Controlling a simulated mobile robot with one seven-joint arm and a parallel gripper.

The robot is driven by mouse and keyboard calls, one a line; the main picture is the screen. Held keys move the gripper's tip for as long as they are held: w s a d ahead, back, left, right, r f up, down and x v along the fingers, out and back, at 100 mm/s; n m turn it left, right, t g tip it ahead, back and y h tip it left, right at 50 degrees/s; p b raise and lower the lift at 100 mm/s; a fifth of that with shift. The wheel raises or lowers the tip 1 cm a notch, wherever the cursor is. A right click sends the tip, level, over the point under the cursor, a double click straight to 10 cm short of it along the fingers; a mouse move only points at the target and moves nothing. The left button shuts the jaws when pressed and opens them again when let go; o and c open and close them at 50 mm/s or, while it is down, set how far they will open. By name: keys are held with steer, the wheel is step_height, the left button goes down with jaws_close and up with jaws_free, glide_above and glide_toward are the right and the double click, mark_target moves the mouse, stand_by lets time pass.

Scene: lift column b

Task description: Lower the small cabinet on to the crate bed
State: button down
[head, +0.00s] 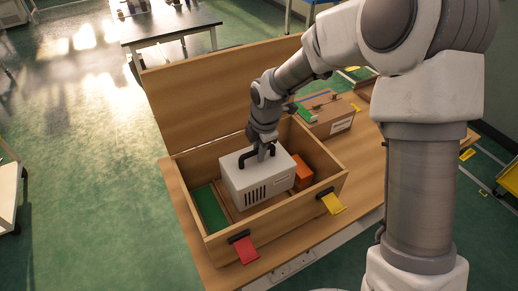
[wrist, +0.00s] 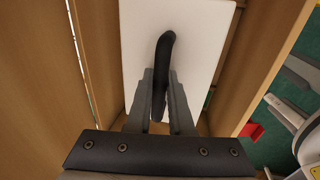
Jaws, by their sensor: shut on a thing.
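The small cabinet (head: 258,180) is a white box with dark vent slots on its front and a black handle on top. It is inside the open wooden crate (head: 283,207), between a green block on the left and an orange block on the right. My gripper (head: 265,152) is above it, shut on the black handle. In the wrist view my gripper's fingers (wrist: 160,95) close around the handle of the white cabinet (wrist: 200,50). The crate bed under the cabinet is mostly hidden, so I cannot tell whether the cabinet touches it.
The green block (head: 209,209) and orange block (head: 303,171) lie in the crate. The raised lid (head: 215,95) stands behind. A cardboard box (head: 328,118) is on the table at right.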

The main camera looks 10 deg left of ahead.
steer(key=shift+f+b, duration=1.45)
steer(key=shift+f, duration=0.7)
steer(key=shift+f+b, duration=1)
steer(key=shift+f, duration=0.5)
stand_by(0.9)
steer(key=c, duration=0.8)
jaws_free()
steer(key=shift+c, duration=0.2)
steer(key=shift+o, duration=0.6)
steer(key=shift+s+f, duration=0.1)
steer(key=shift+f, duration=0.1)
steer(key=shift+r, duration=0.15)
steer(key=shift+r+p, duration=4.1)
steer(key=shift+r, duration=0.9)
